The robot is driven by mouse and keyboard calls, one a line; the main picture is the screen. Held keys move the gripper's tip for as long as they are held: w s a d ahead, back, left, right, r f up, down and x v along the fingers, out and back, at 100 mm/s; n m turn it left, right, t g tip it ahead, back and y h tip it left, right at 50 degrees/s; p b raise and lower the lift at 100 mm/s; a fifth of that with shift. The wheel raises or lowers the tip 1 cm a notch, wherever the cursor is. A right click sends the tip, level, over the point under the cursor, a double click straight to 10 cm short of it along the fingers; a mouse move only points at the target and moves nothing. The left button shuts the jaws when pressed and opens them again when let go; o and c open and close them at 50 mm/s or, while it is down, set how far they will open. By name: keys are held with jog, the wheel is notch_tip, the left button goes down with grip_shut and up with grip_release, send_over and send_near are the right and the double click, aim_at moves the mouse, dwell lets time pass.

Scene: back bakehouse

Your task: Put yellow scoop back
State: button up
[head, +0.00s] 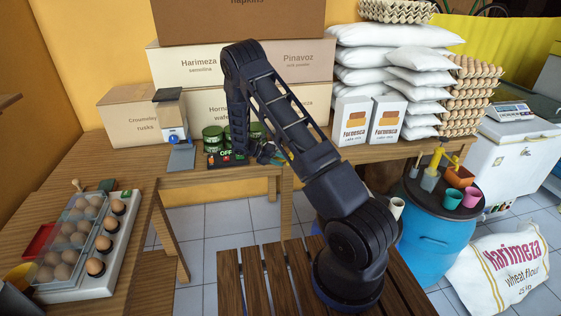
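I cannot make out a yellow scoop with certainty. A yellow upright item (436,160) stands among cups on the blue drum at the right; its shape is too small to name. Another yellow rounded thing (17,277) shows at the left table's edge, partly cut off by the frame. My arm reaches up and over to the back table, and its end comes down near the green tins (213,138).
The blue drum (437,240) carries cups and an orange pot (459,177). Boxes, white sacks (372,76) and egg trays crowd the back table (195,184). Eggs in a holder (108,243) fill the left table. A flour sack (499,268) leans right of the drum.

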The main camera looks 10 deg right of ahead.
jog(key=shift+r, duration=0.1)
jog(key=shift+a+r, duration=0.15)
jog(key=shift+a, duration=0.05)
jog(key=v, duration=1.1)
jog(key=s+d+r+m+y, duration=0.2)
jog(key=s+d+r+m, duration=0.25)
jog(key=r, duration=0.45)
jog(key=s+d+r+m+y, duration=0.3)
jog(key=s+r+m, duration=0.3)
jog(key=r, duration=0.3)
jog(key=s+d+r+m+y, duration=0.2)
jog(key=s+d+r+m, duration=0.25)
jog(key=r, duration=0.55)
jog(key=s+d+r+m+t+y, duration=0.1)
jog(key=s+r+m+t+y, duration=0.1)
jog(key=s+m, duration=0.6)
jog(key=s+d+r+m+t+y, duration=0.2)
jog(key=s+r+m, duration=0.3)
jog(key=s, duration=1.4)
jog(key=m+t+y, duration=0.1)
jog(key=m, duration=0.2)
jog(key=shift+d+r+m+t, duration=0.2)
jog(key=shift+r+m+t, duration=0.15)
jog(key=shift+m+t, duration=0.05)
